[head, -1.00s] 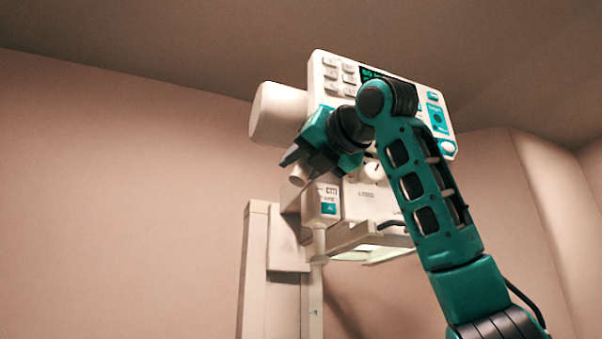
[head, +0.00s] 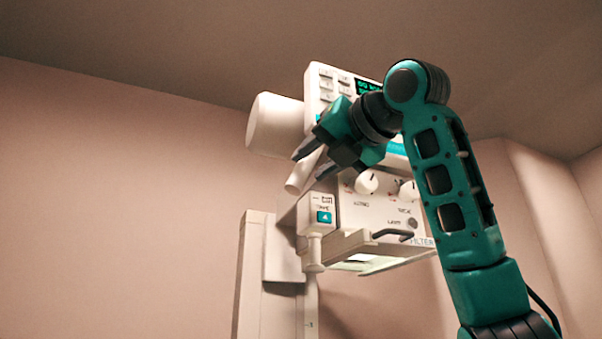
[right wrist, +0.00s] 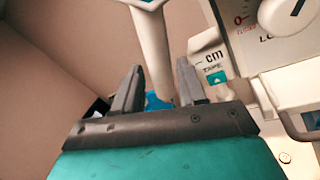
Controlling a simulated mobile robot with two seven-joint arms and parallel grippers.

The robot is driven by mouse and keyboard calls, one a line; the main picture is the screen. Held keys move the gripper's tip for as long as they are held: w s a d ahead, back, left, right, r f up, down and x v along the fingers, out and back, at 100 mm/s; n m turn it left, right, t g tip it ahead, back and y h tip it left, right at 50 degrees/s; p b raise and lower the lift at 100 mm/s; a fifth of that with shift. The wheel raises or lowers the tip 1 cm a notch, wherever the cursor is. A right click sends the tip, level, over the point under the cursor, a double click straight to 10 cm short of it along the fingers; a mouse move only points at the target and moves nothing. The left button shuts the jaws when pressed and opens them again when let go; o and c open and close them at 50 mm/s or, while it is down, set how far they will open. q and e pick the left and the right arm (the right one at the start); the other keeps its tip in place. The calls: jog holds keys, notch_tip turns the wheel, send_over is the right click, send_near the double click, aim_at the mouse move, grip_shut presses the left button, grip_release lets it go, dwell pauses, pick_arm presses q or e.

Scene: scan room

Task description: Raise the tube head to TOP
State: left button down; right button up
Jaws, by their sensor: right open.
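The tube head is a white box with a keypad and a green-lit display (head: 368,87), with a white cylinder (head: 274,125) on its left. Below it hangs a white unit with dials (head: 367,182). My right gripper (head: 311,161) is open in front of the tube head, its fingers pointing left. A round white bar (head: 299,180) ends just below the fingers. In the right wrist view this bar (right wrist: 152,48) runs down between the open fingers (right wrist: 158,82); I cannot tell whether they touch it. My left gripper is out of view.
A white tape box (head: 316,217) with a teal label sits below the bar. A pale upright column (head: 251,275) stands at lower left. My right arm covers part of the panel. The space left of the tube head is clear to the wall.

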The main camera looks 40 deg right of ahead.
jog(key=s, duration=0.7)
jog(key=shift+s, duration=0.25)
jog(key=shift+a, duration=0.1)
jog(key=shift+w, duration=0.1)
